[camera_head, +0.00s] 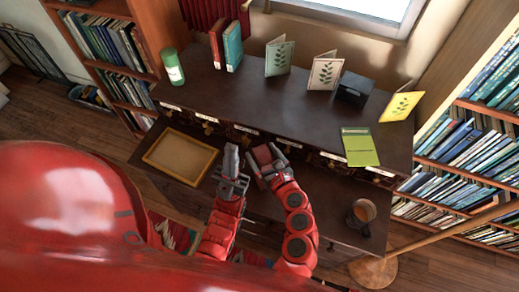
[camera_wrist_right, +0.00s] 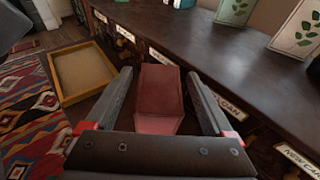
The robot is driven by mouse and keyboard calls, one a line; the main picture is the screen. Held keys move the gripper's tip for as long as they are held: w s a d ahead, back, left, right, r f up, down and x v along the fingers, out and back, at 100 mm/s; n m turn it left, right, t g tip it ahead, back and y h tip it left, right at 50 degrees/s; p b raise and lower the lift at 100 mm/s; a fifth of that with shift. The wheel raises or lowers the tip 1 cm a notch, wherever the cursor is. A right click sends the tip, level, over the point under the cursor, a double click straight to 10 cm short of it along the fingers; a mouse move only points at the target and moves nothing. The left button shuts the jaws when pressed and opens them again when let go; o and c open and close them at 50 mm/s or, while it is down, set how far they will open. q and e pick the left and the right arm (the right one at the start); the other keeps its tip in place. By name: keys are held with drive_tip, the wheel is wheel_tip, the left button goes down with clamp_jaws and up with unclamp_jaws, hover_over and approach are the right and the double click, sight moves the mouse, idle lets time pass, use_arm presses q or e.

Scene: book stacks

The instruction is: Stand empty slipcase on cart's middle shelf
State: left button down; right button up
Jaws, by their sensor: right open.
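A dull red box (camera_wrist_right: 160,90), which may be the slipcase, stands or lies between the fingers of my right gripper (camera_wrist_right: 165,100) in the right wrist view. Its near face is paler pink; I cannot tell whether it is empty. In the head view the red box (camera_head: 263,155) is partly hidden by my open right gripper (camera_head: 268,160), at the front of the labelled drawers. My left gripper (camera_head: 232,165) is just left of it, with nothing visible held; its finger gap is unclear. A dark box (camera_head: 353,90) stands on the desk's upper top. I see no clear cart.
A wooden tray (camera_head: 180,157) lies left on the lower desk surface; a cup (camera_head: 362,211) is at its right. The upper desk top (camera_head: 270,103) holds a green can (camera_head: 173,66), books (camera_head: 232,47), several cards and a green booklet (camera_head: 359,147). Bookshelves stand on both sides.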

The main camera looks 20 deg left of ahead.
drive_tip(key=v, duration=0.9)
drive_tip(key=shift+s+d, duration=0.2)
